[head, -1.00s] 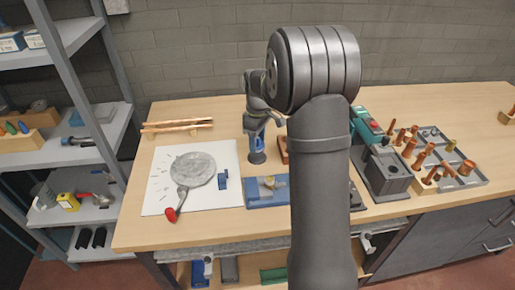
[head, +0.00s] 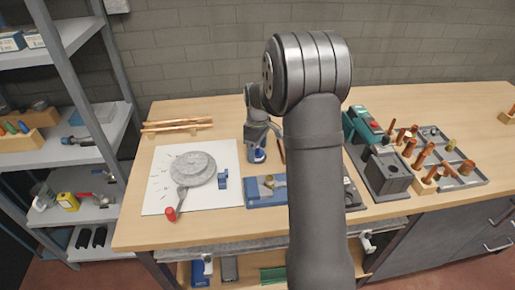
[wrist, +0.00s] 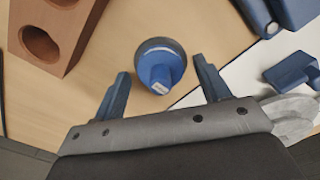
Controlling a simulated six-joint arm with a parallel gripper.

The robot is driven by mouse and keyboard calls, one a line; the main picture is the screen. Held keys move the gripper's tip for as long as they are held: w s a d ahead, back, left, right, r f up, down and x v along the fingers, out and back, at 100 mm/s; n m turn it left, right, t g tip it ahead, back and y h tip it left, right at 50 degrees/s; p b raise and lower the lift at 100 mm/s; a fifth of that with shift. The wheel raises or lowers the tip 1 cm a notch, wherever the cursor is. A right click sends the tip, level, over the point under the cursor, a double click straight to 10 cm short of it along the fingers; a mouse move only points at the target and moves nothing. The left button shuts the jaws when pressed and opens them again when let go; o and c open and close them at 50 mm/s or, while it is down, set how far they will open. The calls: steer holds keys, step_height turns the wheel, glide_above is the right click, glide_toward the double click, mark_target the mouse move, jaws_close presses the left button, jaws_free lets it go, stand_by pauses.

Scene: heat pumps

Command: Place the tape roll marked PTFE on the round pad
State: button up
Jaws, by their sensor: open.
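A blue round piece with a small white label (wrist: 160,66) stands on a dark round base on the table; the label's text is too small to read, so I cannot tell whether it says PTFE. It also shows in the head view (head: 257,155). My gripper (wrist: 163,82) is open, with its fingers apart on either side of the blue piece and no clear contact. In the head view my gripper (head: 260,140) is low over the table. The grey round pad (head: 193,169) lies on a white sheet to the left, with nothing clearly resting on it.
A small blue block (head: 222,180) sits beside the pad, and a red-ended tool (head: 172,212) lies in front of it. A blue fixture (head: 265,192) is in front of my gripper. A brown block with holes (wrist: 52,32) stands close by. Copper pipes (head: 178,125) lie behind.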

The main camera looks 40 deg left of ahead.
step_height(320, 180, up, 12)
steer(key=shift+r, duration=0.15)
stand_by(0.4)
step_height(320, 180, down, 12)
steer(key=shift+f, duration=0.1)
step_height(320, 180, up, 3)
steer(key=shift+r, duration=0.55)
stand_by(0.3)
